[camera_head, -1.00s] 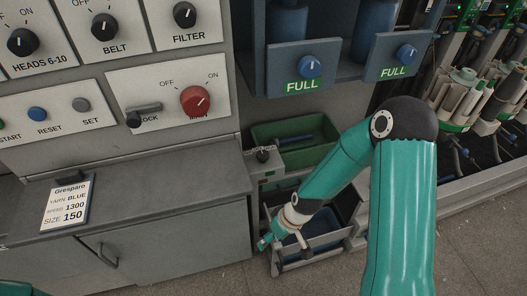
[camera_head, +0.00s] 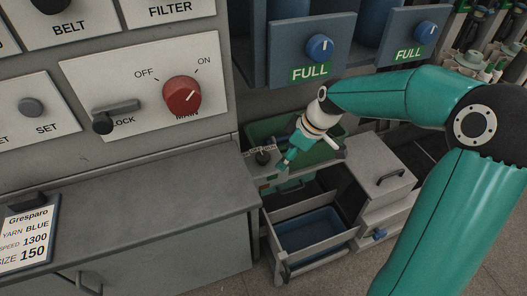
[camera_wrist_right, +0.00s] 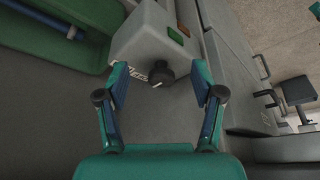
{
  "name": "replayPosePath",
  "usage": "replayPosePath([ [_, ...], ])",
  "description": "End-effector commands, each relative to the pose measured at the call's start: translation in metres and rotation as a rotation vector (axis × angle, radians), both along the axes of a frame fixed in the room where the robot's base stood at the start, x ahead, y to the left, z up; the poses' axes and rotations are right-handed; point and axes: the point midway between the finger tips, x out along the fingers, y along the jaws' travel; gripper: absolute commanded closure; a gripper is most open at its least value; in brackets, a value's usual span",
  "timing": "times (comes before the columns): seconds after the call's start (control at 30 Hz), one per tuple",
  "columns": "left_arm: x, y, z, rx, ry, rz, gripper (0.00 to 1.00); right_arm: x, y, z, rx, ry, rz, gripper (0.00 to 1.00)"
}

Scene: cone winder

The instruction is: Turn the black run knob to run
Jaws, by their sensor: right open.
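A small black knob (camera_head: 262,158) stands on a grey box beside the green tray in the head view, with a white label strip next to it. In the right wrist view the black knob (camera_wrist_right: 160,74) shows a white pointer line and lies between the fingertips, with clear gaps on both sides. The label behind it is partly covered and its words are unreadable. My right gripper (camera_head: 284,163) reaches down just right of the knob in the head view. In the right wrist view its fingers (camera_wrist_right: 159,80) are spread and empty. My left gripper is out of view.
A green tray (camera_head: 258,132) lies behind the box. An open drawer with a blue bin (camera_head: 308,232) is below, beside a grey cabinet (camera_head: 372,168).

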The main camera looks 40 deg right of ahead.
Motion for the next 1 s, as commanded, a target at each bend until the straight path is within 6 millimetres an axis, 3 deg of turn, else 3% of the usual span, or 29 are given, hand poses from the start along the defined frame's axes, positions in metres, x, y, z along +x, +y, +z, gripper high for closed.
replayPosePath([
  [0.27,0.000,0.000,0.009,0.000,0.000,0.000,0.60,0.048,0.030,0.000,0.000,0.000,0.001,0.33],
  [0.5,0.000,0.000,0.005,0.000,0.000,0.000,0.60,0.055,0.033,-0.025,0.000,0.003,-0.004,0.33],
  [0.83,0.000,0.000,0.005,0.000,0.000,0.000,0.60,0.056,0.033,-0.028,0.000,0.000,-0.005,0.33],
  [0.87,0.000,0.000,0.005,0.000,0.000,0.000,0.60,0.056,0.033,-0.028,0.000,0.000,-0.005,0.34],
  [1.0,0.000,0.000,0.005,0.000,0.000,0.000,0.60,0.056,0.033,-0.028,0.000,0.000,-0.005,0.58],
])
